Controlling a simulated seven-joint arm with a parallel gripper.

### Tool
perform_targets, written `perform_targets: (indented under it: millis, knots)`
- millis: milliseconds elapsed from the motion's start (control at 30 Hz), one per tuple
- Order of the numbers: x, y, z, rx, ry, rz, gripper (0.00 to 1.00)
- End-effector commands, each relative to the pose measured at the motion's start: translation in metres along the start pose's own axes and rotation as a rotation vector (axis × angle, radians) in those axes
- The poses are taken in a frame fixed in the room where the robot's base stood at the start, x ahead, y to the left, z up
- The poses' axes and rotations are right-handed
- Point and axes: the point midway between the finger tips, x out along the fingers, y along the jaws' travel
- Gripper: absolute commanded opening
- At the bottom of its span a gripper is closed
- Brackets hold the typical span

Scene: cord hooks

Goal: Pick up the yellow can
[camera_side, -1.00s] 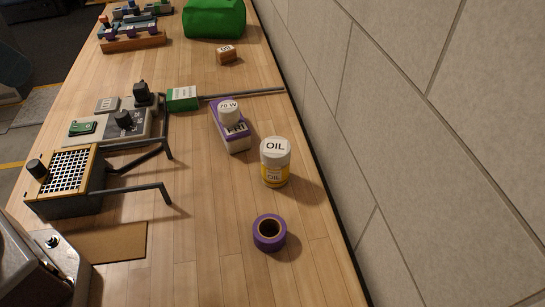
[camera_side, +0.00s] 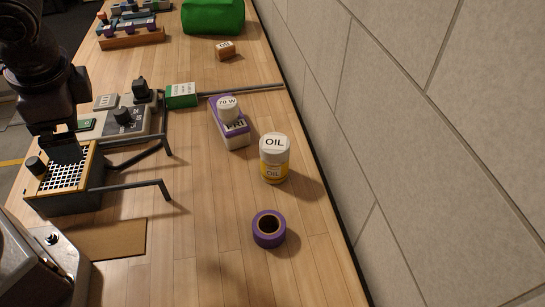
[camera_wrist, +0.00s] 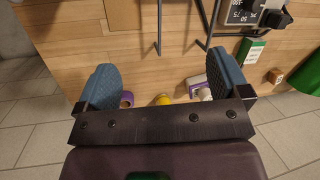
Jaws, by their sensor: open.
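The yellow can (camera_side: 273,171) has a white lid marked OIL and stands upright on the wooden bench near the wall in the side view. In the wrist view a yellow part of it (camera_wrist: 163,98) shows low between the fingers, the rest hidden by my gripper body. My gripper (camera_wrist: 162,66) is open and empty, with blue pads apart. In the side view my gripper (camera_side: 66,148) is at the left, over the mesh-topped box and well away from the can.
A purple tape roll (camera_side: 269,229) lies in front of the can. Dark bars (camera_side: 135,189) stick out from the mesh-topped box (camera_side: 67,180). The wall (camera_side: 420,150) runs close along the right; bare bench lies left of the can.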

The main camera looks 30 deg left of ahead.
Motion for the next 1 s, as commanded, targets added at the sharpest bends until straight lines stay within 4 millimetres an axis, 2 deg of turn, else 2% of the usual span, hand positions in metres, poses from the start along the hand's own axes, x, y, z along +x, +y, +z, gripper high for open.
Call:
perform_targets:
  millis: [33, 100, 267, 400, 533, 700, 767, 833, 900, 1000]
  knots:
    - [0.014, 0.003, -0.005, 0.107, -0.085, -0.058, 0.94]
    - [0.029, 0.002, -0.011, 0.246, -0.183, -0.151, 0.94]
    - [0.058, -0.003, -0.033, 0.583, -0.386, -0.408, 0.94]
    - [0.079, -0.003, -0.065, 0.892, -0.526, -0.679, 0.94]
    - [0.099, 0.01, -0.106, 1.193, -0.604, -0.974, 0.94]
    - [0.124, 0.053, -0.166, 1.57, -0.58, -1.407, 0.94]
    - [0.129, 0.068, -0.183, 1.655, -0.534, -1.535, 0.94]
    - [0.129, 0.082, -0.199, 1.714, -0.471, -1.653, 0.94]
    - [0.12, 0.093, -0.212, 1.728, -0.4, -1.75, 0.94]
    - [0.11, 0.103, -0.223, 1.734, -0.332, -1.838, 0.94]
